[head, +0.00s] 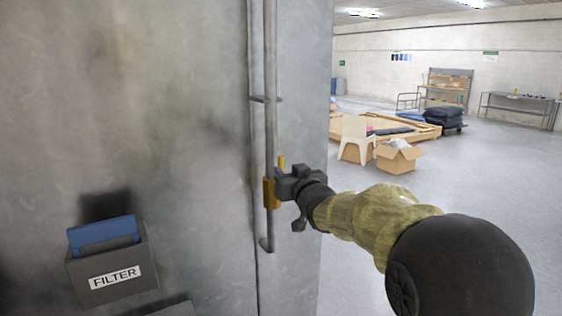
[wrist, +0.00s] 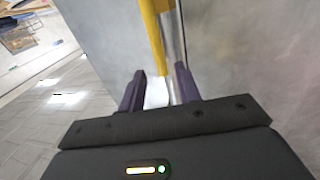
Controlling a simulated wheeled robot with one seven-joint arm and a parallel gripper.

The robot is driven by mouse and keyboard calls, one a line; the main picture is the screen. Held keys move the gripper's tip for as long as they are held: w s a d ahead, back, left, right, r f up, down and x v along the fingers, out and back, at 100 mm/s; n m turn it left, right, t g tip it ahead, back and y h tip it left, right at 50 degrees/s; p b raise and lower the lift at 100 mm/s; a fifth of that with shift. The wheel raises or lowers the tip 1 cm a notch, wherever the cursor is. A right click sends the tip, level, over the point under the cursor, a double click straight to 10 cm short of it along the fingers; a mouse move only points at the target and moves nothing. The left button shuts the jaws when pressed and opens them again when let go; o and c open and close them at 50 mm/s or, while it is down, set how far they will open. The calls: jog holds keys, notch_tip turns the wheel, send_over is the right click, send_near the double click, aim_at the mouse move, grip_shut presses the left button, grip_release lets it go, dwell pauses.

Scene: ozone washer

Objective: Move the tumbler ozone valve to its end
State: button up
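An orange-yellow valve (head: 269,193) sits on a vertical grey pipe on the side of a tall metal cabinet. A short yellow lever (head: 281,162) sticks up beside it. In the wrist view a long yellow bar (wrist: 153,35), likely the lever, slants down toward the space between my fingertips. My gripper (head: 284,184) is at the valve's right side, close to it. In the wrist view my gripper (wrist: 159,72) has its two dark purple fingers apart, with a gap between them. Whether either finger touches the yellow part cannot be told. My gripper hides part of the valve in the head view.
The pipe (head: 271,70) has a bracket above the valve and a bend below. A filter box (head: 110,274) with a blue filter is on the cabinet (head: 190,150) at lower left. Open floor (head: 480,190) lies right; a chair (head: 355,137) and cardboard box (head: 399,157) stand farther off.

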aim_at(282, 166)
jog(key=p+x, duration=0.1)
jog(key=x, duration=0.5)
jog(key=shift+p, duration=0.3)
grip_shut()
